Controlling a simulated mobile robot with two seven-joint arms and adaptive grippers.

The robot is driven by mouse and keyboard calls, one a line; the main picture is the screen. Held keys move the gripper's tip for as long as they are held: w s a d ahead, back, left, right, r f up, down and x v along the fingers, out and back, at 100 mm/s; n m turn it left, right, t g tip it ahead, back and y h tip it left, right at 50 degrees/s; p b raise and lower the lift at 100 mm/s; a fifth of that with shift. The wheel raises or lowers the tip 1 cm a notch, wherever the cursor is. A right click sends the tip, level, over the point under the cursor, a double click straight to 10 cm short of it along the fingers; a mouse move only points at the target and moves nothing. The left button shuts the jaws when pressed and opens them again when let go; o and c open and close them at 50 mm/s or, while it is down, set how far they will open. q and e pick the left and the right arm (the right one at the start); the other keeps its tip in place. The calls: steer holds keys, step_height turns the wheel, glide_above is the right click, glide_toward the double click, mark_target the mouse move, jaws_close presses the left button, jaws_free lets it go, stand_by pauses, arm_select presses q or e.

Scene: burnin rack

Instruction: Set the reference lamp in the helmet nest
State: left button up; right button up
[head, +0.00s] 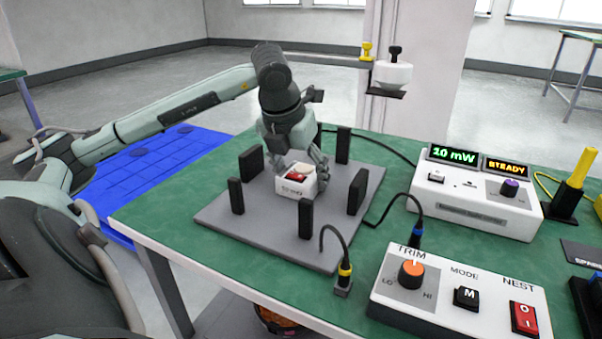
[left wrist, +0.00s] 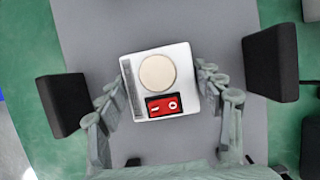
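The reference lamp appears to be the small white box (head: 292,187) with a red switch and a printed front. In the left wrist view the lamp (left wrist: 158,75) shows a round cream disc and the red rocker, turned slightly to the fingers. It is over the middle of the grey plate (head: 240,220) ringed by several black posts, which looks like the nest. I cannot tell whether it rests on the plate. My left gripper (head: 298,168) points down with its fingers (left wrist: 160,92) on either side of the lamp, at or very near its sides; firm contact cannot be told. My right gripper is out of view.
Cables run beside the plate's right side.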

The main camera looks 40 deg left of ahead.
arm_select(q)
steer(key=o, duration=0.3)
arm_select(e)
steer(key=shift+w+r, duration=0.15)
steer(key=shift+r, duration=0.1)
arm_select(q)
steer(key=shift+o, duration=0.2)
steer(key=shift+r, duration=0.2)
steer(key=p+v, duration=0.2)
steer(key=v, duration=0.9)
steer(key=shift+r, duration=0.4)
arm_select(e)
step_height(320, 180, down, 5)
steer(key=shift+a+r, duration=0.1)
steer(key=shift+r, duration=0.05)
arm_select(q)
steer(key=shift+s, duration=0.2)
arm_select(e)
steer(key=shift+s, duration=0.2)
